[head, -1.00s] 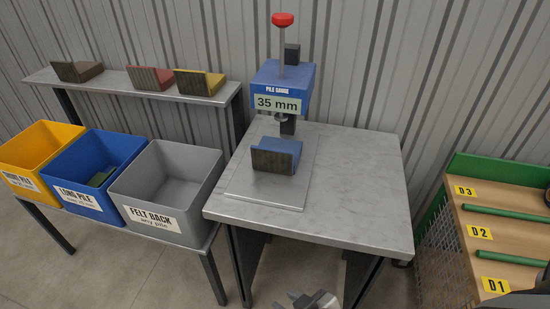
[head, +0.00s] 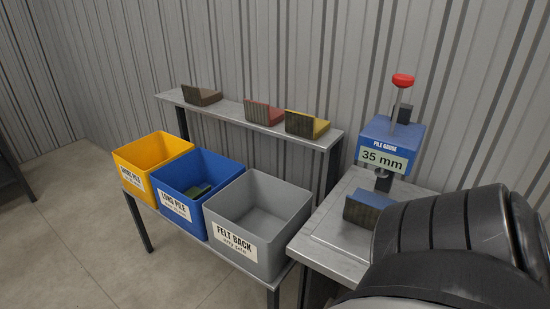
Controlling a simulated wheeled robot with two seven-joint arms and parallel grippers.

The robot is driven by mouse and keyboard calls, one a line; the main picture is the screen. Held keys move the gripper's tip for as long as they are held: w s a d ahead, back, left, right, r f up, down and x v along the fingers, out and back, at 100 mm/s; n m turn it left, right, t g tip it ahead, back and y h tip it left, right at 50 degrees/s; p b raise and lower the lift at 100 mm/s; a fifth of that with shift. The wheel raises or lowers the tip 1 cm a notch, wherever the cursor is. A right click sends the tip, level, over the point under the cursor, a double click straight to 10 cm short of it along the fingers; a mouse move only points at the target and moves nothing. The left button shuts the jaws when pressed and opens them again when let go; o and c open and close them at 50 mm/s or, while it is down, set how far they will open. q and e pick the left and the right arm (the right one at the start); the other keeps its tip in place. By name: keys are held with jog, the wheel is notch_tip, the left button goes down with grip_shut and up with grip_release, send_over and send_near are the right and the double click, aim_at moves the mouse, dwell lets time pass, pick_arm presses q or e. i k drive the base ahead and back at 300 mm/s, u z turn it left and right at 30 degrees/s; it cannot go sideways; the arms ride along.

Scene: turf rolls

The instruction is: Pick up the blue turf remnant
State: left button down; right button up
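The blue turf remnant (head: 374,199) sits on the plate of the pile gauge (head: 390,140), below its press head. Its top is blue and its front face is dark brown. My black arm link hides the area to its right. The gauge display reads 35 mm. Neither of my grippers shows in the head view.
Yellow (head: 150,150), blue (head: 190,165) and grey (head: 255,190) bins stand in front; the blue one holds a dark green piece. Floor at left is clear.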

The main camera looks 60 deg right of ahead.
aim_at(363, 209)
jog(key=u, duration=0.85)
jog(key=k, duration=1.05)
jog(key=z, duration=1.3)
